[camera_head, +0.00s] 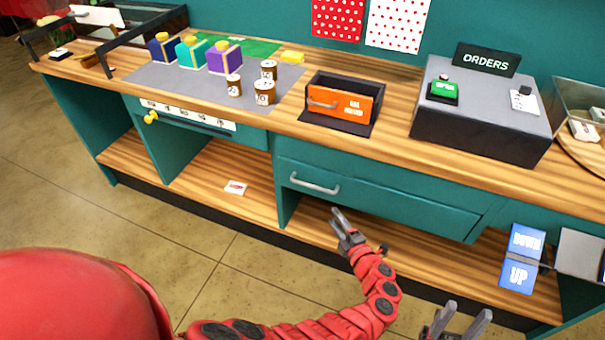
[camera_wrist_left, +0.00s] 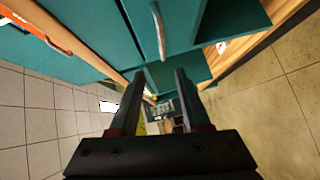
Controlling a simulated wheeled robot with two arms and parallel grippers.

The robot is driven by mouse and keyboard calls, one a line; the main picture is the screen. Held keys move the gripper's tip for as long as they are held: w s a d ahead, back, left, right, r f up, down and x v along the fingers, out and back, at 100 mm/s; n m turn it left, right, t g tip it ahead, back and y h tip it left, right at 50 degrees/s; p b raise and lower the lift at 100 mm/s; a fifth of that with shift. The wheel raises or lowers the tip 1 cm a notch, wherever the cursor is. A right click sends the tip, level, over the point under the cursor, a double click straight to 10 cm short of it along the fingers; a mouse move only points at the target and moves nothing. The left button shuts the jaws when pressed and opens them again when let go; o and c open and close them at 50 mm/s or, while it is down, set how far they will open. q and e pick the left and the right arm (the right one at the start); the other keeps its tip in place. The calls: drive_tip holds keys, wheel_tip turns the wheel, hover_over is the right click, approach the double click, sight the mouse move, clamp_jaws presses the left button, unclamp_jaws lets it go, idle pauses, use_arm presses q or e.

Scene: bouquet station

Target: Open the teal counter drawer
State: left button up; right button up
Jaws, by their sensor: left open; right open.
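The teal drawer (camera_head: 385,204) is under the front of the wooden counter and looks shut. Its silver bar handle (camera_head: 315,184) is near the left end of its front. My left gripper (camera_head: 339,221) is open and empty, just below and to the right of the handle in the head view. In the left wrist view, the handle (camera_wrist_left: 158,30) lies beyond the fingertips of my left gripper (camera_wrist_left: 157,76), apart from them. The drawer front (camera_wrist_left: 180,25) fills the top there. My right gripper (camera_head: 466,314) is open and empty at the bottom edge of the head view.
The counter top (camera_head: 390,150) holds an orange-fronted box (camera_head: 340,104), a grey orders stand (camera_head: 480,115) and several small jars. An open wooden shelf (camera_head: 200,165) is below on the left. Blue up/down panels (camera_head: 520,258) stand at right. Floor in front is clear.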

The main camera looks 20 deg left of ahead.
use_arm(q)
drive_tip(key=b, duration=0.1)
approach(314, 186)
drive_tip(key=x, duration=0.2)
drive_tip(key=b+x, duration=0.1)
drive_tip(key=x, duration=0.1)
drive_tip(key=b+x, duration=0.2)
drive_tip(key=x, duration=0.1)
drive_tip(key=f+b+x, duration=0.1)
drive_tip(key=b+x, duration=0.1)
drive_tip(key=shift+w, duration=0.1)
drive_tip(key=shift+w+a+r, duration=0.1)
drive_tip(key=shift+w+a, duration=0.25)
drive_tip(key=shift+a, duration=0.1)
clamp_jaws()
idle(0.7)
